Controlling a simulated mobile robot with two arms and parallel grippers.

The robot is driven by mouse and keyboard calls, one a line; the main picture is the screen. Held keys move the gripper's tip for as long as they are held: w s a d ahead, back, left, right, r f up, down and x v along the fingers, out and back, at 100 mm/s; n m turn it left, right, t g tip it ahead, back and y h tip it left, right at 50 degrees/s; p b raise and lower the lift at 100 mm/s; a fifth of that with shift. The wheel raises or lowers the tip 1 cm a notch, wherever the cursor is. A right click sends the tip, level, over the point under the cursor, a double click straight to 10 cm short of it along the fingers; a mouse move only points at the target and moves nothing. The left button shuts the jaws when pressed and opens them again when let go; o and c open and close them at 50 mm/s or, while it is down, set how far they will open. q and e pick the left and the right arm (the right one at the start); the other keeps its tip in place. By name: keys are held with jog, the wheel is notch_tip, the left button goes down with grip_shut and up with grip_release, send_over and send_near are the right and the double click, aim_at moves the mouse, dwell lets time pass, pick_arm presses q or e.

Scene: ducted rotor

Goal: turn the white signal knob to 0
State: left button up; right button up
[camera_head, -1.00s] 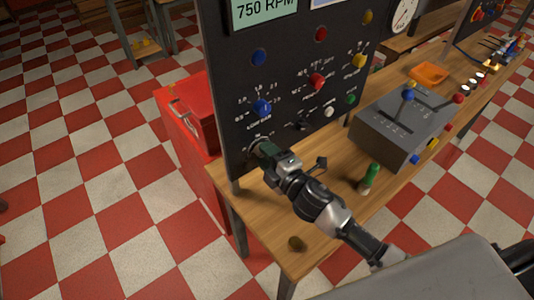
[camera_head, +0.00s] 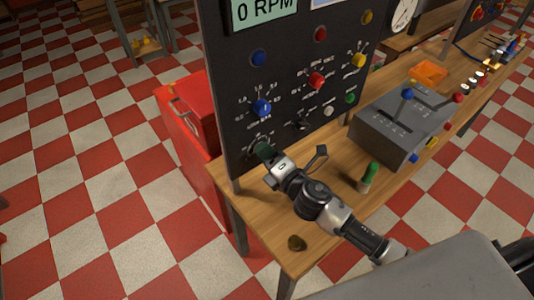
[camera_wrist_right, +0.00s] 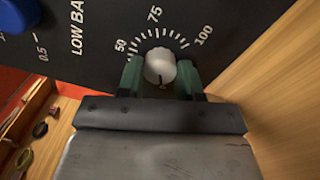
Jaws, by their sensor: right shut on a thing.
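The white signal knob (camera_wrist_right: 160,66) sits on the black panel (camera_head: 236,140), inside a printed dial whose visible numbers are 50, 75 and 100. A small dark mark shows on the knob's lower side in the right wrist view; the 0 of the scale is not visible there. My right gripper (camera_head: 262,151) reaches the panel's lower left corner. In the wrist view its green fingers (camera_wrist_right: 160,77) are shut on the knob, one on each side. The head view does not show the knob clearly behind the gripper. The panel's display (camera_head: 264,11) reads 0 RPM. My left gripper is not in view.
A blue knob (camera_head: 262,107) is just above the gripper on the panel. A red cabinet (camera_head: 193,120) stands left of the panel.

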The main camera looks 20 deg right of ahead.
dwell(0.3)
jog(key=o, duration=0.9)
jog(key=b+v, duration=0.3)
jog(key=v, duration=0.7)
jog(key=shift+s+d, duration=0.15)
jog(key=shift+s, duration=0.2)
